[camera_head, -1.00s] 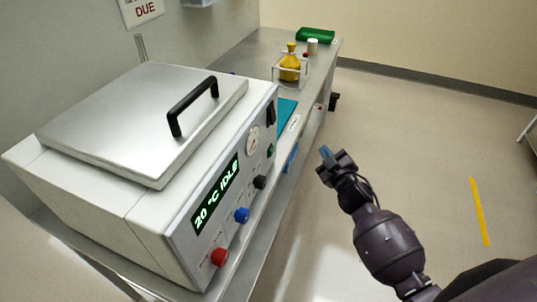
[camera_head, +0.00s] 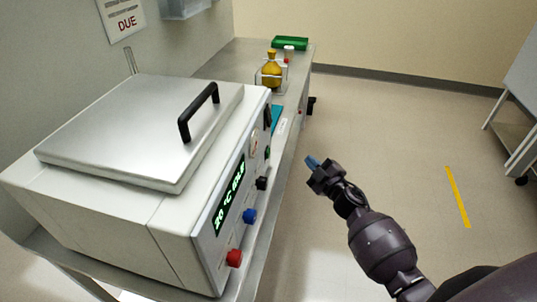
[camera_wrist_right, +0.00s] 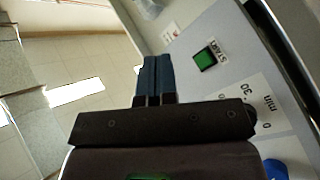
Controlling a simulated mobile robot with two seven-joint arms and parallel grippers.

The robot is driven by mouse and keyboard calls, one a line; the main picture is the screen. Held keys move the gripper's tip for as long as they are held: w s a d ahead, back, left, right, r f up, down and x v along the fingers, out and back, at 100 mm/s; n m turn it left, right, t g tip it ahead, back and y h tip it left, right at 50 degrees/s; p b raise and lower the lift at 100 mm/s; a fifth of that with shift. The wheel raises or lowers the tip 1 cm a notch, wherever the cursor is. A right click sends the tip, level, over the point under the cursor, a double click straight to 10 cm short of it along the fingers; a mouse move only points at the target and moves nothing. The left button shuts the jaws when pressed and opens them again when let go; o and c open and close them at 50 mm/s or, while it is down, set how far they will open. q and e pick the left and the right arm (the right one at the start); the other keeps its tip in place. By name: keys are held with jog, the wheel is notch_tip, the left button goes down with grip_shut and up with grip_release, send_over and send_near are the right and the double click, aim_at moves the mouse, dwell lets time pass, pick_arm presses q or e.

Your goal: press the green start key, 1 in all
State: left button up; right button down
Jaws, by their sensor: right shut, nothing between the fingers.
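The green start key (camera_wrist_right: 205,58) shows in the right wrist view as a small square on the machine's light front panel, beside the printed word START. In the head view the key (camera_head: 267,153) is a small green spot on the panel's far part, seen at a steep angle. My right gripper (camera_head: 311,161) is shut and empty, to the right of the panel and apart from it. In the right wrist view its blue fingertips (camera_wrist_right: 151,66) are together, left of the key. My left gripper is not in view.
The white machine (camera_head: 110,215) has a black lid handle (camera_head: 198,110), a lit display (camera_head: 229,195), and red (camera_head: 234,258), blue (camera_head: 249,216) and black (camera_head: 261,183) knobs. A yellow flask (camera_head: 271,72) and a green tray (camera_head: 289,43) stand farther along the bench. Open floor lies right.

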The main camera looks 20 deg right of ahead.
aim_at(268, 153)
dwell(0.3)
jog(key=w+a+b, duration=0.1)
jog(key=w+a, duration=0.4)
jog(key=a, duration=0.2)
jog(key=shift+w, duration=0.15)
jog(key=shift+w+a, duration=0.1)
jog(key=shift+a, duration=0.05)
dwell(2.2)
jog(key=shift+w+a, duration=0.15)
jog(key=shift+a, duration=0.05)
jog(key=shift+w+a, duration=0.25)
jog(key=shift+a, duration=0.1)
dwell(1.0)
dwell(0.4)
jog(key=shift+s+d, duration=0.5)
jog(key=shift+d, duration=0.2)
